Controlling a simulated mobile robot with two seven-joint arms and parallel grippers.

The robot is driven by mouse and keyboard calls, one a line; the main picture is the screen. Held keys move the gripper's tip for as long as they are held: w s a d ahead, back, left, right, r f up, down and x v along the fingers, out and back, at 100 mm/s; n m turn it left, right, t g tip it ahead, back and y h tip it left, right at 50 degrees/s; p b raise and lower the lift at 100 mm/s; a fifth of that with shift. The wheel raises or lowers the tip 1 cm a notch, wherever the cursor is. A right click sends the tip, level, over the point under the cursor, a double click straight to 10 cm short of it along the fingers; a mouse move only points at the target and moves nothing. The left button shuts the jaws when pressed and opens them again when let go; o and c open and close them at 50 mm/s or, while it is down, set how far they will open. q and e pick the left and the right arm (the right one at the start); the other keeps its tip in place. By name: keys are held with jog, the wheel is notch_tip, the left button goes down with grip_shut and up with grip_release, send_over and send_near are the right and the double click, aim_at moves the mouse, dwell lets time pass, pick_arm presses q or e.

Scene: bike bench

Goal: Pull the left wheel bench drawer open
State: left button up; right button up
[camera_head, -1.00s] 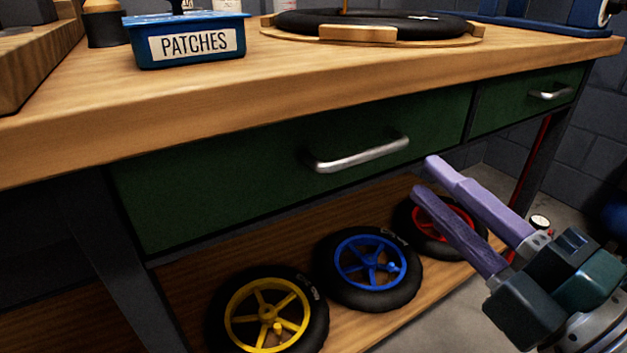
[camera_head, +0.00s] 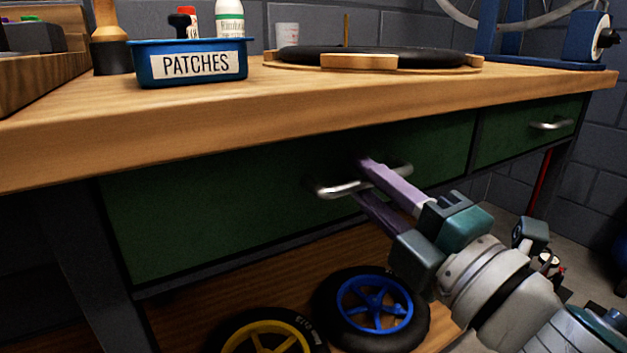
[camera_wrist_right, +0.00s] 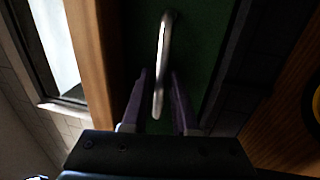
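The left wheel bench drawer (camera_head: 230,205) has a green front and looks closed in the head view. Its silver bar handle (camera_head: 334,191) runs across the front. My right gripper (camera_head: 362,182) is at the handle, with its two purple fingers apart, one above and one below the bar. In the right wrist view the handle (camera_wrist_right: 164,60) lies between the open fingers (camera_wrist_right: 158,100), and a gap shows on the right side of it. Whether a finger touches the bar I cannot tell. My left gripper is not in view.
A second green drawer (camera_head: 530,128) with its own handle is at the right. A blue PATCHES tray (camera_head: 190,80) and a black tyre (camera_head: 350,54) rest on the benchtop (camera_head: 300,98). Wheels with blue (camera_head: 375,303) and yellow (camera_head: 265,340) rims lie on the lower shelf.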

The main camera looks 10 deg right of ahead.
jog(key=shift+c, duration=0.2)
grip_shut()
dwell(1.1)
